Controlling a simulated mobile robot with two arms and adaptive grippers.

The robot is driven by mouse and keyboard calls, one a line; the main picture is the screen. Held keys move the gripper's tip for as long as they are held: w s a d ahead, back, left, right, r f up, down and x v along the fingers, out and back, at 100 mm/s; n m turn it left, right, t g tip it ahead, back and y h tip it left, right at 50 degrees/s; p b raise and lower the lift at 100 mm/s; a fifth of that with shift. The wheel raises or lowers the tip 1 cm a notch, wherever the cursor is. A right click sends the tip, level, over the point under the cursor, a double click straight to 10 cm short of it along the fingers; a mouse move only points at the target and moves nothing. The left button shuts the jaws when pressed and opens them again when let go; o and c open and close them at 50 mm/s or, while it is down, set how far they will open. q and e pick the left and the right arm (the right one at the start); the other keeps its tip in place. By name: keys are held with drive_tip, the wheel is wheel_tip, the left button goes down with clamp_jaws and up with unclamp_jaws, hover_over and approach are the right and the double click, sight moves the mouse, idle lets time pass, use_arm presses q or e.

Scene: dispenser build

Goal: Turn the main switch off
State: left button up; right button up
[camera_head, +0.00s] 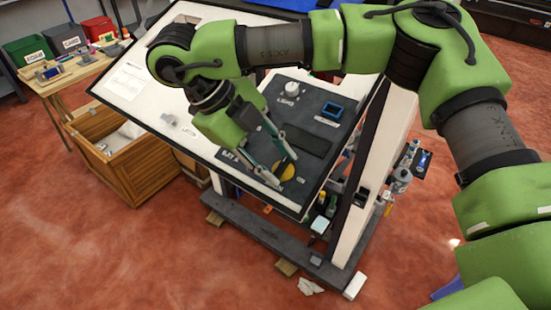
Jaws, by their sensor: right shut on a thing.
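My right gripper (274,163) reaches down onto the dark panel (318,137) of the tilted board. Its fingers are closed at the yellow round plate of the main switch (287,169), near the panel's lower edge. The fingers hide the switch's knob, so I cannot see which way it points. My left gripper is not in view.
The panel also carries a white round part (292,90) and a blue square frame (332,110). A wooden crate (150,172) stands left of the board. A side table (70,75) with bins is at the far left. Bottles (400,181) stand at the right. The red floor in front is mostly clear.

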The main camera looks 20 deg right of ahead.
drive_tip(key=o, duration=1.1)
drive_tip(key=v, duration=1.2)
